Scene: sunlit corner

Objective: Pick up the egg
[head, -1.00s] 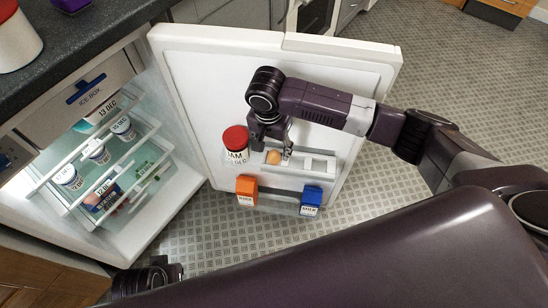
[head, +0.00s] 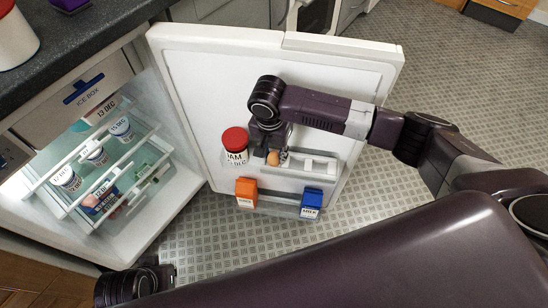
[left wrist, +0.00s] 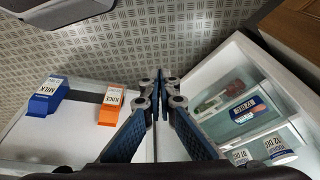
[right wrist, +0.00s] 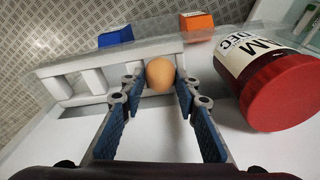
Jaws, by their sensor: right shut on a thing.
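The brown egg (head: 273,158) is at the egg rack on the inside of the open fridge door. My right gripper (right wrist: 160,80) is shut on the egg (right wrist: 160,73), with one finger on each side of it. The rack (right wrist: 75,85) is right behind the egg in the right wrist view; I cannot tell whether the egg still touches it. My left gripper (left wrist: 160,80) is shut and empty, its fingertips together, over the floor between door and fridge.
A red-lidded jam jar (head: 235,145) stands on the door shelf close to the right gripper. An orange carton (head: 246,192) and a blue milk carton (head: 311,203) stand on the shelf below. Labelled tubs (head: 121,129) sit inside the fridge.

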